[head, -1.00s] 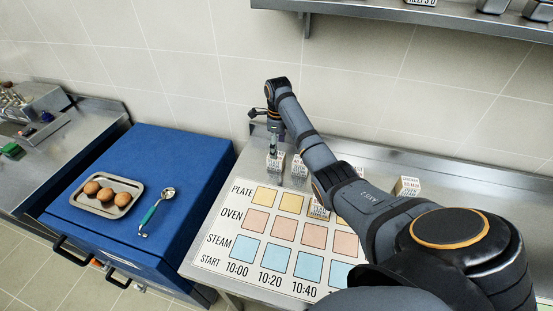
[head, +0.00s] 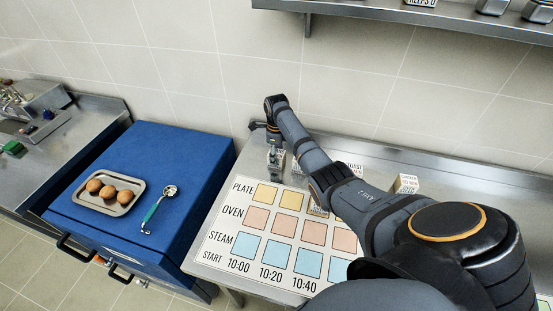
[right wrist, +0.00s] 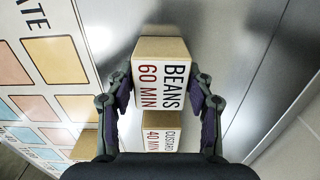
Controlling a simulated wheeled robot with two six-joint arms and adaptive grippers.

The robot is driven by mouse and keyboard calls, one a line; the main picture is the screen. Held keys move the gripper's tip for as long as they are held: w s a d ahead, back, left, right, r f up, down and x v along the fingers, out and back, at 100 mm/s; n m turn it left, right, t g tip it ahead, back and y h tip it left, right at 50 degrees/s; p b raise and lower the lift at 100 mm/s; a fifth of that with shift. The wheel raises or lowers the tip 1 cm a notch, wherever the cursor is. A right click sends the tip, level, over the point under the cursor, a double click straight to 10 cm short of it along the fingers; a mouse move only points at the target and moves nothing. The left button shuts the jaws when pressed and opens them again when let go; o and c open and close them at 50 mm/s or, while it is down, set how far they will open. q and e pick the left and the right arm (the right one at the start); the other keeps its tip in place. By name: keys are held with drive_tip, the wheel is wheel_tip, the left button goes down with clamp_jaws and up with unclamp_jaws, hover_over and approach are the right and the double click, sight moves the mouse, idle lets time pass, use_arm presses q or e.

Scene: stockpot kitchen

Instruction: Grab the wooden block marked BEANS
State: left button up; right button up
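The wooden block marked BEANS (right wrist: 160,85) stands between the two fingers of my right gripper (right wrist: 161,90) in the right wrist view. Its face reads "BEANS 60 MIN". One finger is on each side of the block; the gripper looks open, and any contact is hard to make out. In the head view my right gripper (head: 274,146) is down at the block, at the back left of the steel counter. My left gripper is not in view.
A block marked CUSTARD (right wrist: 158,138) stands close beside the BEANS block. More blocks stand along the counter, one (head: 405,184) to the right. The printed chart (head: 228,235) lies in front.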

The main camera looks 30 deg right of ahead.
drive_tip(key=c, duration=0.7)
drive_tip(key=shift+r, duration=0.25)
wheel_tip(320, 180, up, 3)
drive_tip(key=shift+w+d+f+b, duration=0.1)
drive_tip(key=shift+w+f+b, duration=0.1)
drive_tip(key=shift+b, duration=0.5)
drive_tip(key=s+a+r+p, duration=0.7)
drive_tip(key=s+r+p, duration=0.3)
drive_tip(key=s, duration=0.2)
drive_tip(key=shift+a+p, duration=0.35)
